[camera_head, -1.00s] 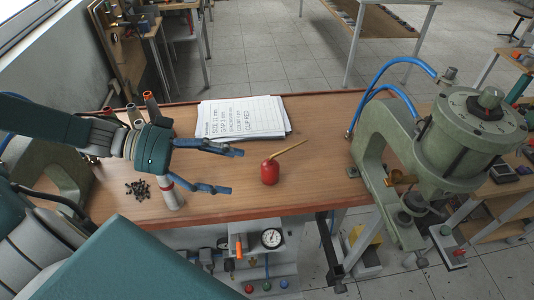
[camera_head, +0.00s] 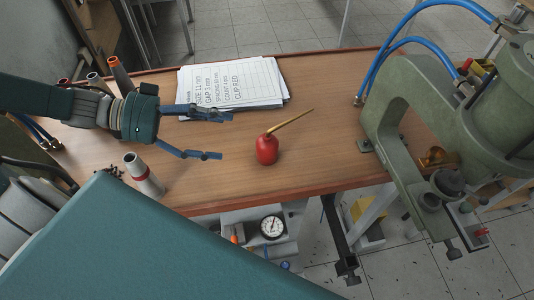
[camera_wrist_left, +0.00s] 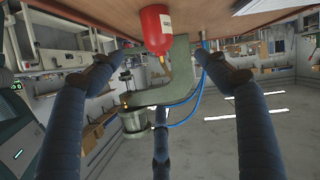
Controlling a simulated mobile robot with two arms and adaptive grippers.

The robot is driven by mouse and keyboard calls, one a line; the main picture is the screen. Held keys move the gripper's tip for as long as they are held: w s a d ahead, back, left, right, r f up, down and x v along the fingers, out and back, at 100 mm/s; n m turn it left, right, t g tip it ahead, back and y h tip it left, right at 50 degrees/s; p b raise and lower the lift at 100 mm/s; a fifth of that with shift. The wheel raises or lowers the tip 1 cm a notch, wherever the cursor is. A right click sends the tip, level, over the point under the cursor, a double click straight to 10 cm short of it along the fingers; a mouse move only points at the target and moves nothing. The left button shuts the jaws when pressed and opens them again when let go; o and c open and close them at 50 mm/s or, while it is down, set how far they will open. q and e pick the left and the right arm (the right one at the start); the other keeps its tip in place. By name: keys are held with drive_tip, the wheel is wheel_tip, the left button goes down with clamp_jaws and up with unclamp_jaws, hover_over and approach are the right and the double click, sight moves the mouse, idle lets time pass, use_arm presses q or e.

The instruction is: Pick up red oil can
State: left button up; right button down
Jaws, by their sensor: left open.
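The red oil can (camera_head: 267,150) stands upright on the wooden table, with its thin brass spout pointing up to the right. My left gripper (camera_head: 226,136) is open and empty, to the left of the can, with its blue fingers pointing toward it and a gap between. In the left wrist view, the red oil can (camera_wrist_left: 156,30) appears upside down near the top, beyond the open fingers (camera_wrist_left: 165,62) and between them. My right gripper is not seen.
A stack of written sheets (camera_head: 232,84) lies behind the can. A green press (camera_head: 400,130) with blue hoses stands at the right. A grey-and-red cylinder (camera_head: 144,176) stands near the front left edge. Other tubes (camera_head: 120,74) stand at the back left. The wooden table (camera_head: 320,150) is clear around the can.

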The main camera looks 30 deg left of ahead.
sight(261, 140)
use_arm(q)
drive_tip(key=x, duration=0.3)
drive_tip(key=f+b+x, duration=0.1)
drive_tip(key=x, duration=0.2)
drive_tip(key=shift+f, duration=0.25)
drive_tip(key=x, duration=0.3)
drive_tip(key=shift+d+b, duration=0.25)
drive_tip(key=shift+b, duration=0.05)
drive_tip(key=shift+w+d+f, duration=0.2)
drive_tip(key=shift+w+d, duration=0.2)
drive_tip(key=shift+d, duration=0.15)
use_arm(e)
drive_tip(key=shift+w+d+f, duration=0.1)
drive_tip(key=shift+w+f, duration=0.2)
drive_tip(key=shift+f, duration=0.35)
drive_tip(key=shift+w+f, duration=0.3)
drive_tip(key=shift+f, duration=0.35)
use_arm(q)
drive_tip(key=c, duration=1.5)
